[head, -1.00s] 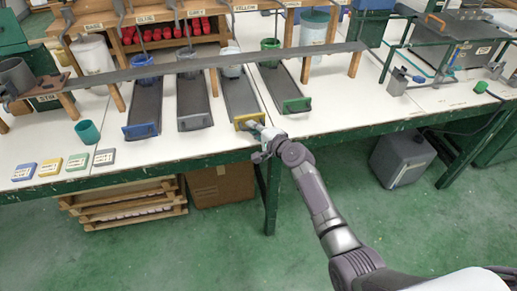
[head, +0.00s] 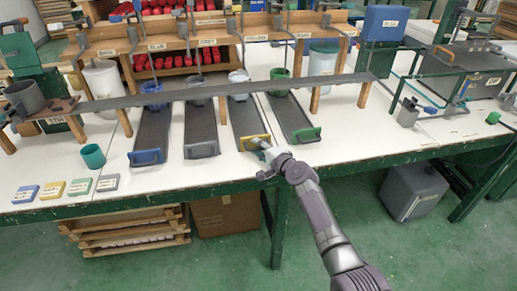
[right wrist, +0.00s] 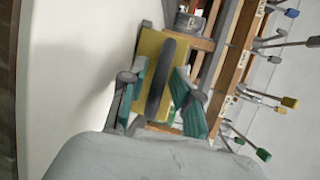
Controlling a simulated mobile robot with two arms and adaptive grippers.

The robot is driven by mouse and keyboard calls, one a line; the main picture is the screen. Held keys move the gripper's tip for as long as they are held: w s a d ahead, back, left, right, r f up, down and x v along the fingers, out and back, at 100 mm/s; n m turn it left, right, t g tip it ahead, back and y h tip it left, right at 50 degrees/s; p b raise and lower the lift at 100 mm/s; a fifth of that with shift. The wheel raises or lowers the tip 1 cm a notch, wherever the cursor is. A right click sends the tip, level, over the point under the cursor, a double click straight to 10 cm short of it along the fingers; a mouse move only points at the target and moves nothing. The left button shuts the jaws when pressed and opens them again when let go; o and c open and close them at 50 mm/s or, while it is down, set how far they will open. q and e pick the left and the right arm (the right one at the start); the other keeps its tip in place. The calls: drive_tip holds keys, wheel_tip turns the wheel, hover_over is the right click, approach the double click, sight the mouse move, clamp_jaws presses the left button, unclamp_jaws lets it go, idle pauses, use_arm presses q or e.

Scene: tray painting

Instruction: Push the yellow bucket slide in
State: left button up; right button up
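The yellow bucket slide is a dark tray with a yellow front plate (head: 254,143), third from the left in a row of slides on the white table. Its front plate is about level with its neighbours' plates. A pale bucket (head: 238,80) stands at its far end. My right gripper (head: 264,152) is at the front of the yellow plate. In the right wrist view its teal fingers (right wrist: 168,105) are apart on either side of the dark handle (right wrist: 160,80), with the yellow plate (right wrist: 148,50) behind. Contact with the handle cannot be told. My left gripper is out of view.
Neighbouring slides have blue (head: 147,157), grey (head: 202,150) and green (head: 307,135) front plates. A long dark rail (head: 215,91) on wooden legs crosses over the slides. A teal cup (head: 93,156) and several labelled blocks lie at the left.

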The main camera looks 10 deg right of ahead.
drive_tip(key=v, duration=1.2)
drive_tip(key=shift+r, duration=0.1)
idle(0.4)
